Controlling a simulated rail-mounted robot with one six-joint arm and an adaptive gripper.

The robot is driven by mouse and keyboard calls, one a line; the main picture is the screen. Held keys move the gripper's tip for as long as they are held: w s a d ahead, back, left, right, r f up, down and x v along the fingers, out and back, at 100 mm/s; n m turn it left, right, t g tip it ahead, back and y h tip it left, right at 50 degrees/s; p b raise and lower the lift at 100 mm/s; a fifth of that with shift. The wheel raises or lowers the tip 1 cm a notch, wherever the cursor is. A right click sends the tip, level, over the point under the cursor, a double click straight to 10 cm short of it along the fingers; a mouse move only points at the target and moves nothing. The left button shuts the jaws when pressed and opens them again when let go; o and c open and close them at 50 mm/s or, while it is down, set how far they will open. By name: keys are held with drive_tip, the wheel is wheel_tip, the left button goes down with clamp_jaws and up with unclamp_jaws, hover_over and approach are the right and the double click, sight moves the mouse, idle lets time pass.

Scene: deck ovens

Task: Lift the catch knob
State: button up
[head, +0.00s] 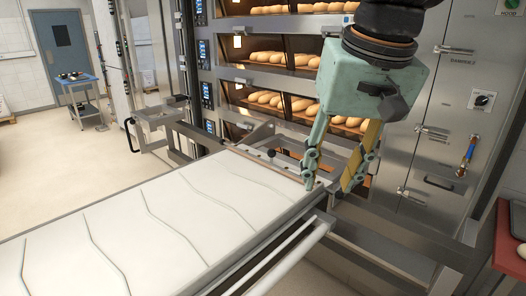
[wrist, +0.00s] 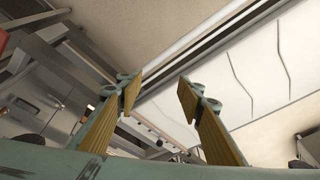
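A small dark round knob (head: 271,153) stands on the far end rail of the white loader belt; it may be the catch knob, but I cannot tell for certain. My gripper (head: 329,185) points down at the belt's far right corner, to the right of this knob and apart from it. Its two fingers are spread with nothing visible between them. In the wrist view the yellow-padded fingers (wrist: 157,88) are also apart, with floor and the loader's metal side rail behind the gap. Anything directly behind the fingers in the head view is hidden.
The white loader belt (head: 115,215) has several curved dark lines across it. Deck ovens with loaves (head: 275,55) stand behind it. A steel cabinet with handles (head: 445,130) is at right, beside a red-topped table (head: 510,245). Open floor lies at left.

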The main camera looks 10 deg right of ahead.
drive_tip(key=w+r+m+p, duration=0.1)
drive_tip(key=w+r+p, duration=0.3)
drive_tip(key=w, duration=1)
drive_tip(key=m+g+y+p, duration=0.15)
drive_tip(key=m+p, duration=0.35)
drive_tip(key=p, duration=0.7)
hover_over(272, 154)
drive_tip(key=d, duration=0.2)
drive_tip(key=s+d+f+x, duration=0.1)
drive_tip(key=s+d+x, duration=0.1)
drive_tip(key=x, duration=1.1)
drive_tip(key=shift+d+f+g, duration=0.1)
drive_tip(key=shift+d+g, duration=0.05)
drive_tip(key=shift+g, duration=0.1)
drive_tip(key=shift+f, duration=0.1)
drive_tip(key=shift+p+x, duration=0.55)
drive_tip(key=shift+x, duration=6.25)
drive_tip(key=shift+d, duration=0.15)
